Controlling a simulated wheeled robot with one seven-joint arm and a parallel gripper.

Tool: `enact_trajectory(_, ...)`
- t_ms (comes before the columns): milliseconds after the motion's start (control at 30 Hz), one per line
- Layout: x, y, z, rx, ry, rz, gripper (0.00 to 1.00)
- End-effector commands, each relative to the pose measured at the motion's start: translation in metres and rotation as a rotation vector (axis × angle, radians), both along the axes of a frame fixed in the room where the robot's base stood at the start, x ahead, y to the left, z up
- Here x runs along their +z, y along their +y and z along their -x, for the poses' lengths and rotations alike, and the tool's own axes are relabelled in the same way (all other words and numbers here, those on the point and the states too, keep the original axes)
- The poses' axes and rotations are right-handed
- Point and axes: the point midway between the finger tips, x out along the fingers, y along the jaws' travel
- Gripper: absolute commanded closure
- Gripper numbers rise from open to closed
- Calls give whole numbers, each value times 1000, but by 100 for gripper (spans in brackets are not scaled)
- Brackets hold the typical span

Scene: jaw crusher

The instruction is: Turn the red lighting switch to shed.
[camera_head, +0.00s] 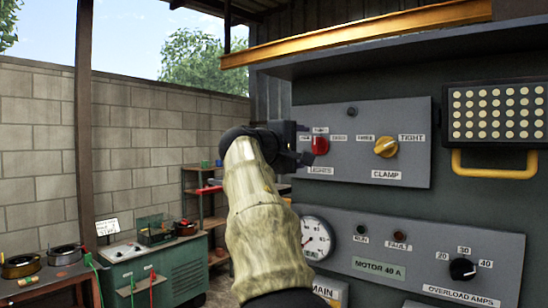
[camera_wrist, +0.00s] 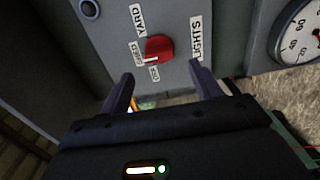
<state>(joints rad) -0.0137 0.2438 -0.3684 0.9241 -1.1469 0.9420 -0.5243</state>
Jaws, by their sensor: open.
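The red lighting switch (camera_head: 320,145) is a round knob on the upper grey panel, above a LIGHTS label. It also shows in the wrist view (camera_wrist: 160,46), where the panel appears turned on its side. There, SHED and YARD labels and a third small label, seemingly OFF, surround it. A pale mark on the knob lies on the side near the small label and looks closest to it. My gripper (camera_wrist: 161,82) is open and empty, its two fingers apart in front of the panel, short of the knob. In the head view my gripper (camera_head: 300,144) is just left of the knob.
A yellow CLAMP knob (camera_head: 386,147) is right of the switch. Below are a gauge (camera_head: 317,238) and a black OVERLOAD AMPS dial (camera_head: 462,269). A yellow handle (camera_head: 493,164) sticks out at right, and a ledge (camera_head: 370,45) overhangs the panel. A green bench (camera_head: 150,270) stands left.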

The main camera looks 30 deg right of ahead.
Motion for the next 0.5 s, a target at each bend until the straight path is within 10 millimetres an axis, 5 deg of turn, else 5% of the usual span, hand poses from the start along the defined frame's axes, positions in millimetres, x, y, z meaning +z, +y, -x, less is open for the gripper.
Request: enact_trajectory(500, -3, 96, 38, 6, 0, 0, 36)
